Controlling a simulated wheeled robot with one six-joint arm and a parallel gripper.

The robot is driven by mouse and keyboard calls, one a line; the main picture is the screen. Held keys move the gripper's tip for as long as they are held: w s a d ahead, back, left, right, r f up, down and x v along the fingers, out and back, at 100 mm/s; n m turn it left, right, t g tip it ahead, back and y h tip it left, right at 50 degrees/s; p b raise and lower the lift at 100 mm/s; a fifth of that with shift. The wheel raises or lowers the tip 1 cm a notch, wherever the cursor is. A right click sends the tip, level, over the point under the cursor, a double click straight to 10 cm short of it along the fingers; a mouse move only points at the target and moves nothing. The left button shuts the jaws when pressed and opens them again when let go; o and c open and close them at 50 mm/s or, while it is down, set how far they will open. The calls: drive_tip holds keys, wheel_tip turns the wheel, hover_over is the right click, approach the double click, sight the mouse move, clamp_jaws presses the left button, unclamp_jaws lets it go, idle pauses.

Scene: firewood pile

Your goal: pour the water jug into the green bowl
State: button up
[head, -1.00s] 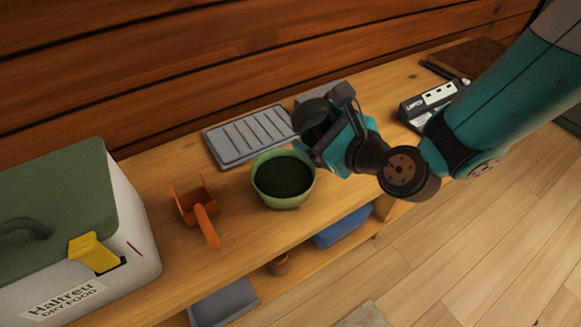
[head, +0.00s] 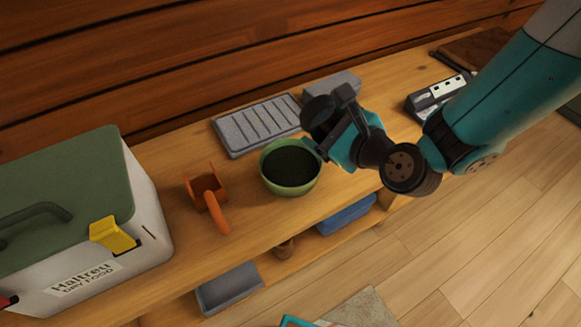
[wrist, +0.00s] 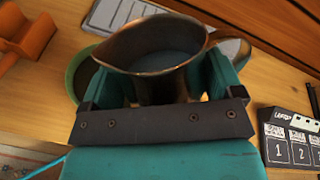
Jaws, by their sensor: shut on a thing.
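The dark metal water jug (wrist: 165,85) is held between the two teal fingers of my gripper (wrist: 165,70). In the wrist view its mouth is open toward me, its spout points left, and greyish water shows inside. In the head view the jug (head: 318,112) is dark and sits just behind and right of the bowl, above bench level, with my gripper (head: 340,135) on it. The green bowl (head: 290,189) stands upright on the bench and looks dark inside. In the wrist view the bowl (wrist: 76,70) shows at left, partly hidden by the jug. No stream of water is visible.
An orange scoop (head: 208,195) lies left of the bowl. A white dry-food bin (head: 150,215) with a green lid stands further left. A grey slotted tray (head: 235,138) lies behind the bowl. A grey labelled device (head: 437,97) is at right. The bench front edge is close.

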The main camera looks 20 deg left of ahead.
drive_tip(key=shift+r+p, duration=0.2)
drive_tip(key=shift+p, duration=0.6)
drive_tip(key=shift+n+p, duration=0.3)
drive_tip(key=shift+p, duration=0.75)
drive_tip(key=shift+f, duration=0.1)
drive_tip(key=shift+h+p, duration=0.4)
drive_tip(key=shift+p, duration=0.05)
drive_tip(key=shift+n+p, duration=0.3)
drive_tip(key=shift+p, duration=1.6)
drive_tip(key=shift+d, duration=0.1)
drive_tip(key=shift+p, duration=0.8)
drive_tip(key=shift+n+h+p, duration=0.3)
drive_tip(key=shift+h+p, duration=0.2)
drive_tip(key=shift+p, duration=2)
